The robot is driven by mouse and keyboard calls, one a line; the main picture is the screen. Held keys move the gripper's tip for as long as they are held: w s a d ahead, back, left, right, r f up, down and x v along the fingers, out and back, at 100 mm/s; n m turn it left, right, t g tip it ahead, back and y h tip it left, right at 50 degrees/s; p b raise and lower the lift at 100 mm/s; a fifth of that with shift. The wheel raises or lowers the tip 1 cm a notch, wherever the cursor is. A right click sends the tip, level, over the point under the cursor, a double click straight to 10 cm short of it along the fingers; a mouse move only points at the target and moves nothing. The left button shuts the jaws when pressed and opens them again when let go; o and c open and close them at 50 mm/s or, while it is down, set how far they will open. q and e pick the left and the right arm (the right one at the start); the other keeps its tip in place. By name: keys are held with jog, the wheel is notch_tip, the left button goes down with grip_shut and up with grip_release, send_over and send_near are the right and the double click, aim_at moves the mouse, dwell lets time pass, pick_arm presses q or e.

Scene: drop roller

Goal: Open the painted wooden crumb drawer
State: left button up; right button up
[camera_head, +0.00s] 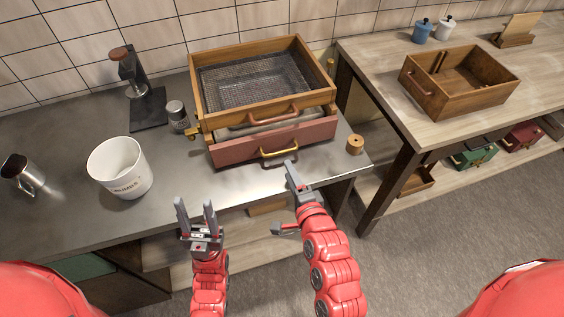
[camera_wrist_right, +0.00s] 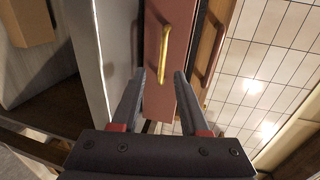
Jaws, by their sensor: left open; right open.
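The painted wooden crumb drawer (camera_head: 250,145) is a dull red front low in the wooden box on the steel counter. It has a brass bar handle (camera_head: 278,152). In the right wrist view the red front (camera_wrist_right: 158,70) and the brass handle (camera_wrist_right: 160,50) lie ahead of my gripper. My right gripper (camera_wrist_right: 162,92) is open and empty, its fingertips short of the handle, apart from it. In the head view its finger shows just in front of the drawer (camera_head: 291,172). My left gripper (camera_head: 196,204) is open and empty in front of the counter edge, left of the drawer.
A mesh-bottomed wooden tray (camera_head: 260,85) with a copper handle (camera_head: 276,117) tops the box. A white bucket (camera_head: 120,168), a metal shaker (camera_head: 176,115) and a small wooden cylinder (camera_head: 355,145) stand nearby. A wooden table (camera_head: 440,125) is at right. The counter's front strip is clear.

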aim_at(281, 152)
jog(key=x, duration=0.2)
jog(key=p+x, duration=0.1)
jog(key=x, duration=0.3)
jog(key=shift+r, duration=0.4)
jog(key=shift+w+a+f+p, duration=0.15)
jog(key=shift+w+f+p, duration=0.2)
jog(key=shift+w, duration=0.35)
grip_shut()
dwell(0.4)
